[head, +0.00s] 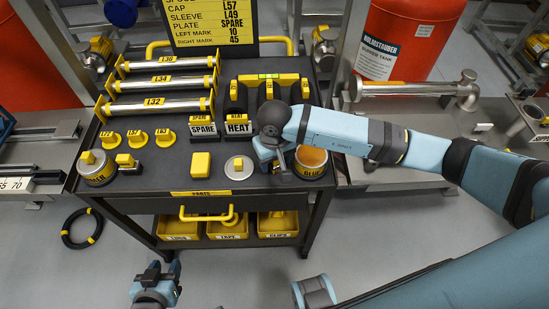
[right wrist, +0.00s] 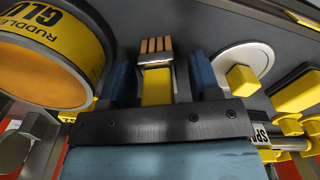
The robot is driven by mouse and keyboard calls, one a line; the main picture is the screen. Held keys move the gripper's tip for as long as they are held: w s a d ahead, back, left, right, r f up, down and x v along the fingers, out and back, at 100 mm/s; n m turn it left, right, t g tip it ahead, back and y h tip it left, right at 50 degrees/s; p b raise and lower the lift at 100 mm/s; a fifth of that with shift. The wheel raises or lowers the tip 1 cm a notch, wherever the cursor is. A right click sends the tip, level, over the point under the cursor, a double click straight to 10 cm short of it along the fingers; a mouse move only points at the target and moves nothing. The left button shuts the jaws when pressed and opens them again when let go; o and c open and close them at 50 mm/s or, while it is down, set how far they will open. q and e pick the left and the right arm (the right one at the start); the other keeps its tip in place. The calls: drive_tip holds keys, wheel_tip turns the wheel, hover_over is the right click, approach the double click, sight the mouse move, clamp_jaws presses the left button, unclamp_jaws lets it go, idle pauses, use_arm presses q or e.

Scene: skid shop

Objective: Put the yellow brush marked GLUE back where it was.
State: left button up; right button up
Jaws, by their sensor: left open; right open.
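A brush (right wrist: 157,75) with a yellow handle, metal ferrule and tan bristles shows in the right wrist view, between the two blue fingers of my right gripper (right wrist: 160,78). The gripper is open, with gaps beside the brush. No marking on the brush is readable. In the head view my right gripper (head: 268,155) is low over the cart top and hides the brush. The round GLUE pot (head: 312,173) stands just right of it; it fills the upper left of the right wrist view (right wrist: 50,45). My left gripper (head: 156,285) is open and empty, in front of the cart.
The dark cart top (head: 220,150) also holds a round lid with a yellow knob (head: 238,168), a yellow block (head: 200,164), SPARE (head: 203,129) and HEAT (head: 238,125) stands, and steel tubes (head: 162,84). A drawer (head: 205,203) and yellow bins (head: 228,229) are below.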

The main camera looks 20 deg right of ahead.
wheel_tip(320, 180, up, 11)
drive_tip(key=shift+b, duration=0.55)
drive_tip(key=shift+r, duration=0.6)
drive_tip(key=shift+s, duration=0.1)
